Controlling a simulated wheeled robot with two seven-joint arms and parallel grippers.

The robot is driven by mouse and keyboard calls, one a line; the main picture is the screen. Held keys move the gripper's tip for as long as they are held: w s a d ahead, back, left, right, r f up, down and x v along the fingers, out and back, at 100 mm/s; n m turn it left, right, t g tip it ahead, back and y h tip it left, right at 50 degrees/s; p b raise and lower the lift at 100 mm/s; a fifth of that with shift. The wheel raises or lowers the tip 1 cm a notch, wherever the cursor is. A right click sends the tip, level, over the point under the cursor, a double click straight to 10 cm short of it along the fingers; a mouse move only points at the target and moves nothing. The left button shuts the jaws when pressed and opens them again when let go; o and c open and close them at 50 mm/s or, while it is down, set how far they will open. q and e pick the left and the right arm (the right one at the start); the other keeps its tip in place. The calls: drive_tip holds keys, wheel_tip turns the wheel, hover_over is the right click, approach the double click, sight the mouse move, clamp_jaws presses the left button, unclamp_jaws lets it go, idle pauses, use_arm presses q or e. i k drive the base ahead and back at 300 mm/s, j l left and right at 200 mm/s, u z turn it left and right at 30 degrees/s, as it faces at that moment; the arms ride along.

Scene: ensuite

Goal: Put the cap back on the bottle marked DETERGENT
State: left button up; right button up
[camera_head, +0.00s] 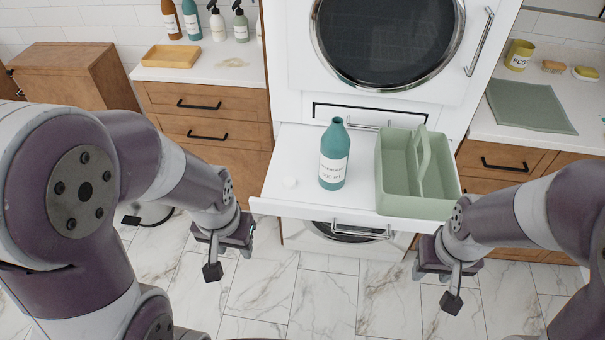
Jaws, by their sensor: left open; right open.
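A teal bottle (334,168) with a white label stands upright on the white pull-out shelf (305,145). Its narrow neck shows no cap; the label's lettering is too small to read surely. My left gripper (232,250) is open and empty, in front of and left of the shelf. My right gripper (436,280) is open and empty, in front of the shelf's right end. Neither gripper touches the bottle or the cap.
A green divided caddy (388,195) with a handle stands on the shelf, right of the bottle. Several bottles and a yellow tray (171,56) are on the left counter. A PEGS pot (519,55) and green mat (530,105) are on the right counter. The shelf's left part is mostly clear.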

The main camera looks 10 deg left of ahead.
sight(335, 142)
drive_tip(key=i+j, duration=0.25)
drive_tip(key=j, duration=0.15)
drive_tip(key=i+j, duration=0.25)
drive_tip(key=j, duration=0.15)
drive_tip(key=i+j, duration=0.25)
drive_tip(key=j, duration=0.15)
drive_tip(key=i+j, duration=0.25)
drive_tip(key=j, duration=0.2)
drive_tip(key=i+j, duration=0.2)
drive_tip(key=j, duration=0.2)
drive_tip(key=z, duration=2.35)
